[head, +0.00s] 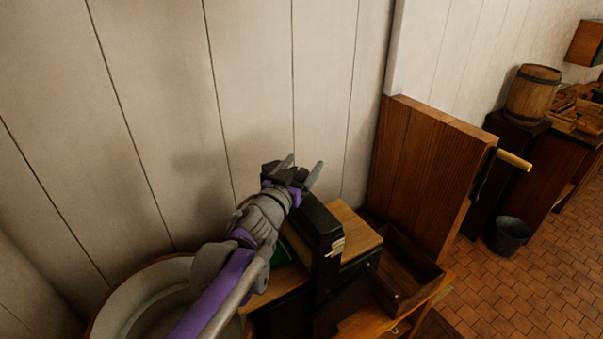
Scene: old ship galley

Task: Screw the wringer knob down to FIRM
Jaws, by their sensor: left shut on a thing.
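The wringer (322,228) is a black upright frame, low in the middle of the head view, close to the pale plank wall. A small pale marked plate (338,246) shows on its side, too small to read. My left gripper (299,170) reaches in from the lower left to the top of the wringer. Its two grey fingers point up and right, shut on the wringer knob at the frame's top. The knob itself is mostly hidden by the gripper and cannot be made out clearly. My right gripper is not in view.
A round pale tub (128,300) stands at the lower left. Right of the wringer are an open wooden tray (425,262) and a tall wooden panel (420,170), with a crank handle (514,160) beyond it. A bucket (510,236) stands on the tiled floor.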

